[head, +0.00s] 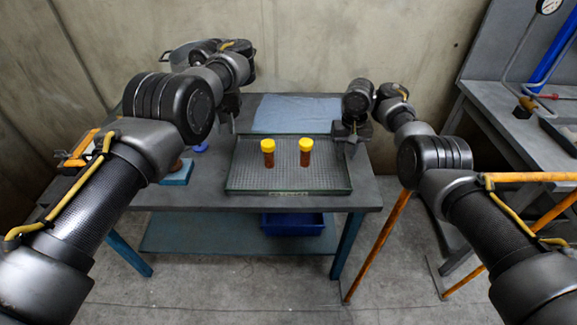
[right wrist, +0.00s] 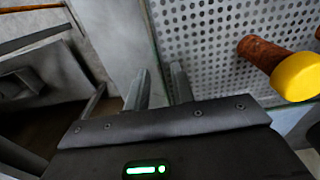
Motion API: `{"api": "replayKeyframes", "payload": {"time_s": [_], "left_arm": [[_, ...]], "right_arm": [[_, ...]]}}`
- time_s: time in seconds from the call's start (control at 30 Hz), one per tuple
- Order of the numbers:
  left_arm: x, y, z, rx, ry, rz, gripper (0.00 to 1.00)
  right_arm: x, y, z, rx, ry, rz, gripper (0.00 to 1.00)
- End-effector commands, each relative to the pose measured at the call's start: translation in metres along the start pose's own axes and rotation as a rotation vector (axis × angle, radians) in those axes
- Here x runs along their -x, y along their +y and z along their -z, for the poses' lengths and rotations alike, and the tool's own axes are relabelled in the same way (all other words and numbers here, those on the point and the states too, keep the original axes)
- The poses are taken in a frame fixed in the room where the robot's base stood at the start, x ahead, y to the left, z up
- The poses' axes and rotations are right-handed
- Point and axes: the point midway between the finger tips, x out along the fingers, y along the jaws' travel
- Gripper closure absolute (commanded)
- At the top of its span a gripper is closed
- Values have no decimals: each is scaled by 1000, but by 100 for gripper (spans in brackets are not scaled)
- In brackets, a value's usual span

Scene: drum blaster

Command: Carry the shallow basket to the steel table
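The shallow basket (head: 290,190) is a grey perforated tray with a dark green rim, lying flat on a grey table (head: 355,196) with blue legs. Two orange-brown bottles with yellow caps (head: 268,152) (head: 306,151) stand upright in it. My right gripper (head: 349,150) is at the basket's right rim. In the right wrist view its fingers (right wrist: 160,85) are apart, with the rim (right wrist: 153,40) running between them; I see no clear contact. My left gripper (head: 228,122) points down near the basket's far left corner; its finger gap is too small to tell.
A second grey metal table (head: 490,100) stands at the right, with a gauge and pipes at its back. A blue cloth (head: 296,112) lies behind the basket. A blue bin (head: 292,224) sits on the lower shelf. An orange rail (head: 377,245) stands between the tables.

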Motion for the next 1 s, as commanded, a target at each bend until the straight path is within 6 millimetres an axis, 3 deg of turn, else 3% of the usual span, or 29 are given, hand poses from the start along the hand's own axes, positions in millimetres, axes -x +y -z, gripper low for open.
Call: {"api": "replayKeyframes", "payload": {"time_s": [0.3, 0.5, 1.0], "left_arm": [[0, 0, 0, 0, 0, 0, 76], [0, 0, 0, 0, 0, 0, 76], [0, 0, 0, 0, 0, 0, 76]], "right_arm": [[68, 0, 1, 2, 4, 1, 76], [96, 0, 0, 1, 3, 0, 76], [106, 0, 0, 0, 2, 0, 76]]}}
